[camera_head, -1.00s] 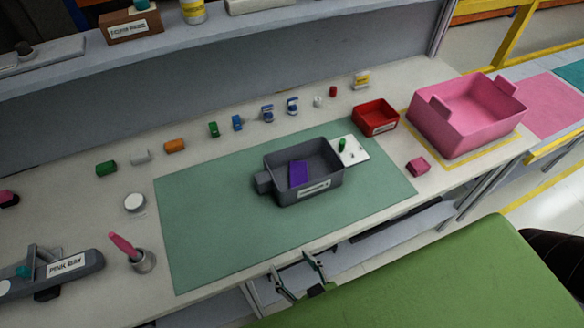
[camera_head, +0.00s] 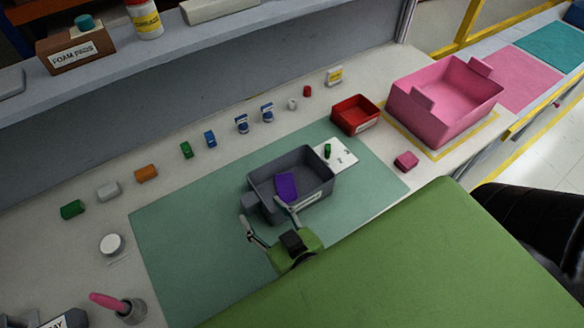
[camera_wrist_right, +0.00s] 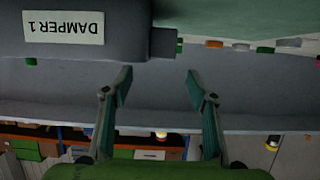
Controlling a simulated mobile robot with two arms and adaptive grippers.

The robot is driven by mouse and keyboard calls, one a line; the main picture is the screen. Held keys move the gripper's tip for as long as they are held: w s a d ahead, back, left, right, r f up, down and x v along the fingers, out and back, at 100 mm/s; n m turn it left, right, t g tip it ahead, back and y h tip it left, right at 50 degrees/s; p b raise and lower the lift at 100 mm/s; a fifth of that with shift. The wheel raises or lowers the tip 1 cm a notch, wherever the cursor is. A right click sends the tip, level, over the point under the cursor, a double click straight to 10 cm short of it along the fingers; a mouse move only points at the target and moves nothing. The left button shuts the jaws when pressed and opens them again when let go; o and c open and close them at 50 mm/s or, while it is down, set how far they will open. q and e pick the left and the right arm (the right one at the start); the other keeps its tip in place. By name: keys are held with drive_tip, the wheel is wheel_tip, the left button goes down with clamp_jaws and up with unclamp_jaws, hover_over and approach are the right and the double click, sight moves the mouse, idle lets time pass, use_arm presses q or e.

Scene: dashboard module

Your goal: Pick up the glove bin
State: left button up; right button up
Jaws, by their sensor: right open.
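No label that I can read says glove bin. A grey open bin (camera_head: 318,188) with a small tab (camera_head: 250,203) on its left end sits on the green mat, a purple piece (camera_head: 286,187) inside it. In the right wrist view the grey bin (camera_wrist_right: 85,45) shows large at upper left, its label reading DAMPER 1 upside down, with its dark tab (camera_wrist_right: 163,43). My right gripper (camera_head: 262,212) is open and empty at the bin's front left, close to the tab. A larger pink bin (camera_head: 420,122) stands at the back right. My left gripper is out of view.
A white plate (camera_head: 344,158) with a green peg touches or nearly touches the grey bin's right side. A red tray (camera_head: 345,118) and a pink block (camera_head: 405,160) are farther right. Small coloured parts line the back. The green mat (camera_head: 180,245) is clear at left.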

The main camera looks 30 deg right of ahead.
sight(250, 199)
drive_tip(key=b+x, duration=0.1)
drive_tip(key=x, duration=0.3)
drive_tip(key=shift+a+f, duration=0.1)
drive_tip(key=shift+f, duration=0.15)
drive_tip(key=b+x, duration=0.1)
drive_tip(key=x, duration=0.2)
drive_tip(key=shift+w+f+b, duration=0.15)
drive_tip(key=shift+w+b, duration=0.05)
drive_tip(key=shift+b, duration=0.1)
drive_tip(key=shift+w, duration=0.25)
drive_tip(key=shift+s, duration=0.15)
drive_tip(key=shift+c, duration=1.1)
drive_tip(key=c, duration=1.2)
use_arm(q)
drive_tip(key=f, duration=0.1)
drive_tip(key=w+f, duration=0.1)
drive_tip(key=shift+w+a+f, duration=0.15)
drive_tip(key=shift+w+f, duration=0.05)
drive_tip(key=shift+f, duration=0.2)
use_arm(e)
clamp_jaws()
